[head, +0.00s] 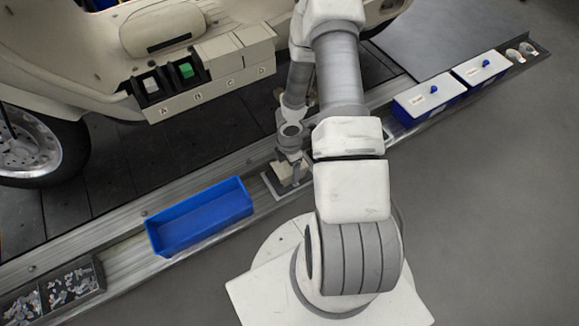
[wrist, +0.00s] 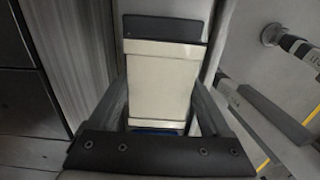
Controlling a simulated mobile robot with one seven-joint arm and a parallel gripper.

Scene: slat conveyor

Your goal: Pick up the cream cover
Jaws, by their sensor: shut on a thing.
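The cream cover (wrist: 161,85) is a pale block seen from above in the wrist view, with a finger on each side. My gripper (head: 286,169) is shut on it. In the head view the cover (head: 284,173) is small and partly hidden by the gripper. It is over a dark pad with a pale edge on the rail; I cannot tell whether it touches the pad. A dark strip (wrist: 165,28) shows beyond the cover's far end in the wrist view.
A blue bin (head: 200,232) stands left of my gripper on the rail (head: 120,262). A tray of small parts (head: 72,287) is farther left. White-lidded blue boxes (head: 430,98) stand to the right. A panel lettered A to D (head: 205,90) is on the cream scooter behind.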

